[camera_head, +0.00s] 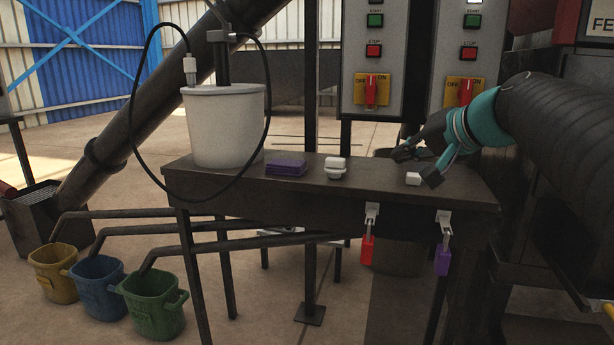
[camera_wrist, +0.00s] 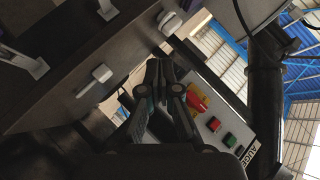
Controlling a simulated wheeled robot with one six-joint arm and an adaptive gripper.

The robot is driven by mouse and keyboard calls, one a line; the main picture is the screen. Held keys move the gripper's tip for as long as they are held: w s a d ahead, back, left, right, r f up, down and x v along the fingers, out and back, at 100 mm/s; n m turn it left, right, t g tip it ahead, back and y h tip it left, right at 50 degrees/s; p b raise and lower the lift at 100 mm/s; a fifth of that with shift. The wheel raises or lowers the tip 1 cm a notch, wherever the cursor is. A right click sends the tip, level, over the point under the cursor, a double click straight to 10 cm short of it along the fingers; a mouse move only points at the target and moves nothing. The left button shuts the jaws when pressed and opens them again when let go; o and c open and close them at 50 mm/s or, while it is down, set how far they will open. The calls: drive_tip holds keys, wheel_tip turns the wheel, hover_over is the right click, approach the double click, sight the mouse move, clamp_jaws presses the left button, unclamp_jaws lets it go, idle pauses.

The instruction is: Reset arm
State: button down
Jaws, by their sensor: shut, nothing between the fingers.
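My gripper (camera_head: 417,160) is at the right end of the dark table (camera_head: 230,200) in the head view, in front of the control panels. In the wrist view its two fingers (camera_wrist: 159,68) are close together, shut and empty. A small white block (camera_head: 413,179) lies on the table close to the gripper in the head view. A white block (camera_wrist: 101,74) with a stem also shows in the wrist view, apart from the fingers. My arm covers part of the right side of the head view.
A white bucket (camera_head: 222,130) with a black cable stands on the table, beside purple blocks (camera_head: 286,167) and a white knob-like piece (camera_head: 335,167). Panels with OFF/ON switches (camera_head: 371,90) stand behind. Red (camera_head: 367,250) and purple (camera_head: 443,260) padlocks hang in front. Coloured buckets (camera_head: 97,282) stand at left.

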drive_tip(key=s+a+f+n+g+h+p, duration=0.1)
drive_tip(key=s+f+n+g+h+p, duration=0.3)
drive_tip(key=s+f, duration=1.8)
drive_tip(key=s+g+h, duration=0.1)
drive_tip(key=s+h, duration=0.1)
drive_tip(key=s, duration=0.1)
drive_tip(key=shift+a+n, duration=0.4)
